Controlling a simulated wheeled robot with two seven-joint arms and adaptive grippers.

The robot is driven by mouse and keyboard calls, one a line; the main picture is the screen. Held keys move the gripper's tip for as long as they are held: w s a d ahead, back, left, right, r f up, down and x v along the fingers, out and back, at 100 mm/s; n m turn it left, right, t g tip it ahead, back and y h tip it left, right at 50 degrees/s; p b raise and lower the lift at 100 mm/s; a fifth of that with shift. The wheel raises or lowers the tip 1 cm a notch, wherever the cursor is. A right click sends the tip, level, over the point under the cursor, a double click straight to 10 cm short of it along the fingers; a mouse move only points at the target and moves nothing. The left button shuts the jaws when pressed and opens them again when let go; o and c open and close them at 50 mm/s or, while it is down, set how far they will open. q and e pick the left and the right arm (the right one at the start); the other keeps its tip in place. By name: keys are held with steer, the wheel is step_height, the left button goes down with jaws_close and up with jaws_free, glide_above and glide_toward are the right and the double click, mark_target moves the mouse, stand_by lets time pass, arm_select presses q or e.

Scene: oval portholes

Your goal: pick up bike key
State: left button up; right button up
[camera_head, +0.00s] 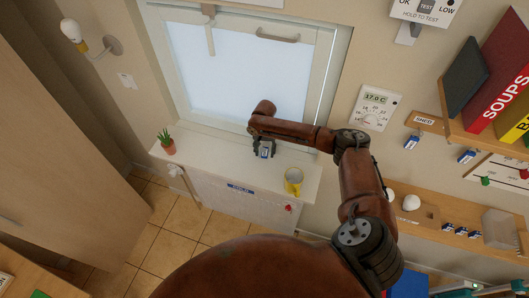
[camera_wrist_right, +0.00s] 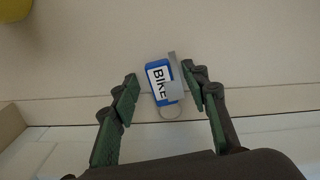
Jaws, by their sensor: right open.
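The bike key (camera_wrist_right: 163,86) has a blue tag with a white label reading BIKE, a grey metal part along one side and a ring at its lower end. It lies on the pale sill (camera_head: 215,152) below the window; in the head view the tag (camera_head: 265,153) shows just below my gripper. My right gripper (camera_wrist_right: 161,76) is open, with one green-padded finger on each side of the key. The right finger is very close to the metal part; I cannot tell whether they touch. My left gripper is not in view.
A yellow mug (camera_head: 293,182) stands on the sill right of the gripper, and a potted plant (camera_head: 168,144) at its left end. The window (camera_head: 235,75) rises behind. A shelf with several blue-tagged items (camera_head: 460,231) is at the right.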

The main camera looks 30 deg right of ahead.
steer(key=shift+c, duration=0.4)
steer(key=c, duration=1)
steer(key=shift+r, duration=0.1)
